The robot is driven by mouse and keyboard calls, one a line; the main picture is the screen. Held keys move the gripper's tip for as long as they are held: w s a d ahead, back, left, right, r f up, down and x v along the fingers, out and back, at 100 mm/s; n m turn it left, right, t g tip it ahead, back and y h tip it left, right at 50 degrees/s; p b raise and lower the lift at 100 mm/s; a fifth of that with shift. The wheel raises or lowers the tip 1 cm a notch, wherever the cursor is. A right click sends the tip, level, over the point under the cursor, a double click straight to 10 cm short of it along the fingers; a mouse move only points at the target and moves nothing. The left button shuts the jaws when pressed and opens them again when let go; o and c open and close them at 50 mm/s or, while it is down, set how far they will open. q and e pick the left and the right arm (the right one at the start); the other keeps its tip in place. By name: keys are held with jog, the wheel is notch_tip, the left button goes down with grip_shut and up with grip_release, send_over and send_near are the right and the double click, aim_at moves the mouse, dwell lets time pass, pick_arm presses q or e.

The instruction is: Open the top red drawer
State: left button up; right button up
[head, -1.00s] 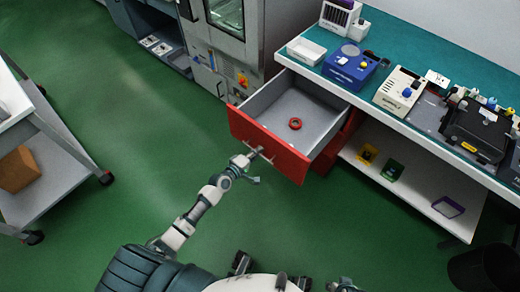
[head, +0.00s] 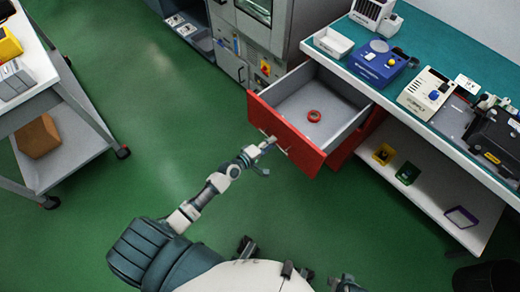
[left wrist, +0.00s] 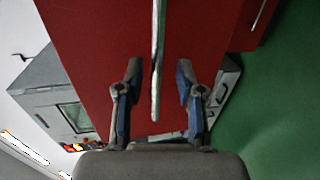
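The top red drawer (head: 286,135) is pulled well out of its cabinet in the head view, showing its grey inside with a red ring (head: 314,115) on the floor of it. The red front also fills much of the left wrist view (left wrist: 100,50). My left gripper (head: 268,145) is at the drawer front. In the left wrist view its two fingers (left wrist: 157,85) are apart, with the thin bar handle (left wrist: 157,60) between them and gaps on both sides. A piece of my right arm shows at the head view's bottom edge; its fingers cannot be made out.
A teal-topped bench (head: 430,50) with a blue device (head: 378,63) and a white device (head: 425,94) stands right of the drawer. A grey cart (head: 80,150) with a brown box (head: 38,137) is at the left. Green floor is clear between.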

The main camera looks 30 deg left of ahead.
pick_arm(q)
jog(key=v, duration=1)
jog(key=shift+f, duration=0.1)
pick_arm(e)
jog(key=shift+r, duration=0.1)
pick_arm(q)
jog(key=s+d+f+m+g+y+p, duration=0.2)
jog(key=s+f+m+g, duration=0.4)
jog(key=s+f, duration=0.7)
jog(key=s+d+f+m+g+y+p, duration=0.2)
jog(key=s+f+m+g+p, duration=0.3)
jog(key=s+f+m, duration=0.5)
jog(key=s+f+g+y, duration=0.1)
jog(key=s+f+g, duration=0.1)
jog(key=s, duration=0.4)
jog(key=shift+d+f, duration=0.3)
jog(key=shift+f, duration=0.45)
pick_arm(e)
jog(key=s+f, duration=0.2)
jog(key=f, duration=0.7)
jog(key=s+f, duration=0.1)
jog(key=f, duration=0.9)
jog(key=shift+s+d+g, duration=0.15)
jog(key=shift+s+g, duration=0.15)
jog(key=shift+s, duration=0.05)
